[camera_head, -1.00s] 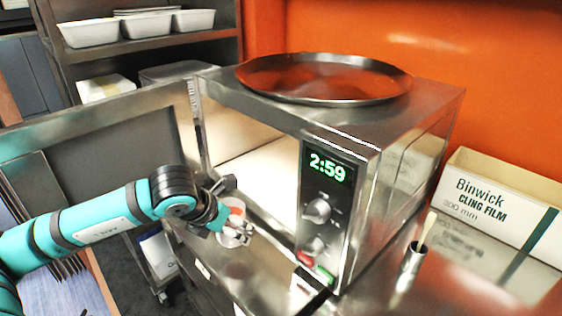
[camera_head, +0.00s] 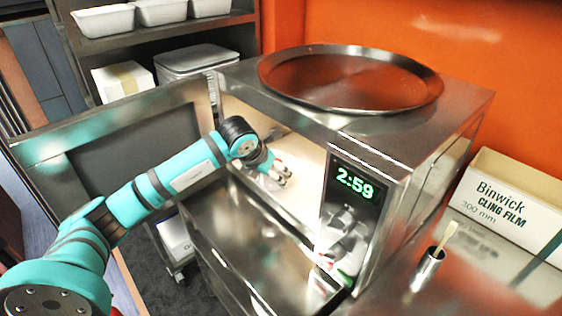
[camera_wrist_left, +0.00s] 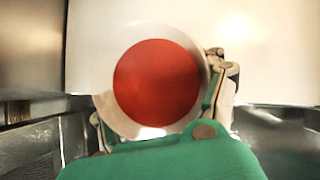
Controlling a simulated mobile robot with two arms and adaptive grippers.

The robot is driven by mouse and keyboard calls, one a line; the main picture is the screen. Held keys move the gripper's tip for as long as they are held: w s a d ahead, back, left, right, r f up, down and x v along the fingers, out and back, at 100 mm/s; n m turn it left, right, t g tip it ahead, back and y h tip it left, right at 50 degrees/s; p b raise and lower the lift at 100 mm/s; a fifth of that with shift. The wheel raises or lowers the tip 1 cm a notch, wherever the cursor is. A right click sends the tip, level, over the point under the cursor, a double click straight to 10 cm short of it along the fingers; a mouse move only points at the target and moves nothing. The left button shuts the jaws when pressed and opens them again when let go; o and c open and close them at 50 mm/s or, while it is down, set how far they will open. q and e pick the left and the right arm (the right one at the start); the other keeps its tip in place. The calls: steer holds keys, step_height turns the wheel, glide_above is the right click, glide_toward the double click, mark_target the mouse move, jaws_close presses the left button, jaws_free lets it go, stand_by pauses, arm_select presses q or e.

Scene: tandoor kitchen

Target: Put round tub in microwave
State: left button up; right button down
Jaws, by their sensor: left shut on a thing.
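The microwave (camera_head: 400,150) stands on the steel counter with its door (camera_head: 105,150) swung open to the left; its display reads 2:59. My left gripper (camera_head: 282,175) is at the mouth of the bright cavity. In the left wrist view, the round tub (camera_wrist_left: 112,48), white with red contents, sits between the fingers of the left gripper (camera_wrist_left: 160,105), which is shut on it. The tub looks level, with pale cavity surface beyond it. In the head view the tub is hard to tell apart from the white cavity and the gripper. My right gripper is out of view.
A wide round metal pan (camera_head: 350,78) lies on the microwave's top. To the right are a cling film box (camera_head: 505,205) and a small metal pot with a brush (camera_head: 427,268). White tubs (camera_head: 105,20) sit on the shelf at the back left.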

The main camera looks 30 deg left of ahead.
arm_select(q)
steer(key=shift+w+r, duration=0.1)
steer(key=shift+w, duration=0.65)
steer(key=w+p, duration=0.1)
steer(key=w, duration=0.2)
steer(key=shift+w+d+r, duration=0.1)
steer(key=shift+w, duration=0.1)
steer(key=shift+f+p, duration=0.5)
steer(key=shift+f, duration=0.45)
steer(key=shift+s, duration=0.1)
steer(key=shift+f, duration=0.2)
steer(key=o, duration=1.5)
steer(key=shift+o, duration=0.2)
